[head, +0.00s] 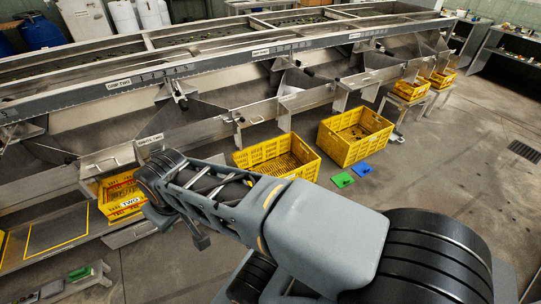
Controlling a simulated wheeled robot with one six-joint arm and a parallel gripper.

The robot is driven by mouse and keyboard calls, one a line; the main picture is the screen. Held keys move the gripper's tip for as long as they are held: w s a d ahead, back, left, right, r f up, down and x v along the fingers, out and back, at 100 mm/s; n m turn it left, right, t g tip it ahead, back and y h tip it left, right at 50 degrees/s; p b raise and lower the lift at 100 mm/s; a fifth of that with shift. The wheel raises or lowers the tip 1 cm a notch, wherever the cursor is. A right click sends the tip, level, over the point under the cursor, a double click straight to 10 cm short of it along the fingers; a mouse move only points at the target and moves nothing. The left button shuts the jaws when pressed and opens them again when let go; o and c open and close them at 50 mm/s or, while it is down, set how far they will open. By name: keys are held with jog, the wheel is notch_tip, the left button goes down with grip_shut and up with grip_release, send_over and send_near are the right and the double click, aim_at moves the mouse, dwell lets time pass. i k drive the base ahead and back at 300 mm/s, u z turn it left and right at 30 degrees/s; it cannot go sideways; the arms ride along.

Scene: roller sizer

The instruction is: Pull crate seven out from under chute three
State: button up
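Yellow crates stand along the front of the sizer. One crate (122,197) at the left, with a label that seems to read TWO, sits low under a chute and is partly hidden by my arm. Two larger crates, the middle one (278,157) and the one right of it (355,136), stand on the floor, empty as far as I see. I cannot read a seven on any crate, nor a three on any chute. My gripper (201,240) shows only as a small dark part below the arm's far end, right of the left crate; its fingers are not clear.
Small yellow crates (411,90) sit on stands at the far right. A low platform (58,229) with yellow lines lies at left. Open floor (455,160) spreads right.

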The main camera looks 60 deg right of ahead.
aim_at(309, 171)
jog(key=i, duration=0.15)
jog(key=z, duration=2)
jog(key=i, duration=1.65)
jog(key=z, duration=0.05)
